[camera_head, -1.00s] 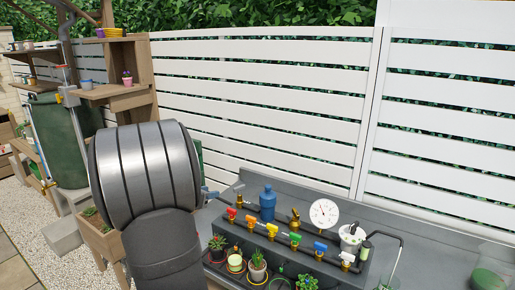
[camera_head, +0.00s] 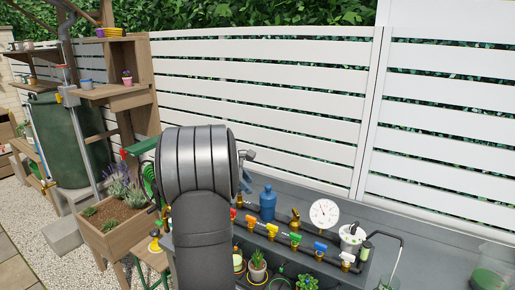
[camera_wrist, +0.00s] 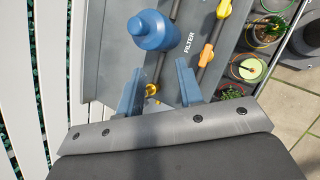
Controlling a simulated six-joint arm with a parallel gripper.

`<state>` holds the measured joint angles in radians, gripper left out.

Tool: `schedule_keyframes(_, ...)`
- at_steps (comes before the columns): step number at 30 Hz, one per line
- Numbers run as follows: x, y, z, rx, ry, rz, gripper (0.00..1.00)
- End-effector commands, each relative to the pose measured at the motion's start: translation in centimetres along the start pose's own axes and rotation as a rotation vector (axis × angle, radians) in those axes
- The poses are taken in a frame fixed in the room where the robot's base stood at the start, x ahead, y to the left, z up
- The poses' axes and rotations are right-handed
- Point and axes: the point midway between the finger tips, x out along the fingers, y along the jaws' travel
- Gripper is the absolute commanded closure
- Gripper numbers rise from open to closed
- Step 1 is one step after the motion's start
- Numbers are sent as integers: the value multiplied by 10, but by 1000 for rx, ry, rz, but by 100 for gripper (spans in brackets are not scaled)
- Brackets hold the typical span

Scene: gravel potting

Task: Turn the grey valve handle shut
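My gripper (camera_wrist: 159,88) is open in the wrist view, its two blue-grey fingers apart above the dark bench. A small brass fitting (camera_wrist: 152,88) shows in the gap between the fingers, and nothing is clearly clamped. I cannot make out the grey valve handle in the wrist view. In the head view my arm covers the left end of the pipe row, where the handle would be hidden. Part of my gripper (camera_head: 246,178) shows to the right of my arm there, up and left of the blue filter bottle.
The blue filter bottle (camera_head: 267,203) stands close to my gripper; it also shows in the wrist view (camera_wrist: 153,30). Several coloured valves, a gauge (camera_head: 323,213) and small potted plants line the bench. A white slatted fence (camera_head: 270,90) stands behind.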

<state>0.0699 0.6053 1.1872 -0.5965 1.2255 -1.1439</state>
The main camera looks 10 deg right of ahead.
Motion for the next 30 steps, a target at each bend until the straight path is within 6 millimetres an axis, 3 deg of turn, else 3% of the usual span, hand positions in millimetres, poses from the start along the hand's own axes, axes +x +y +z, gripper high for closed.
schedule_keyframes(14, -2, 31, 23, 301, 315, -189, 66)
schedule_keyframes(30, -37, 76, 59, 506, 712, -300, 66)
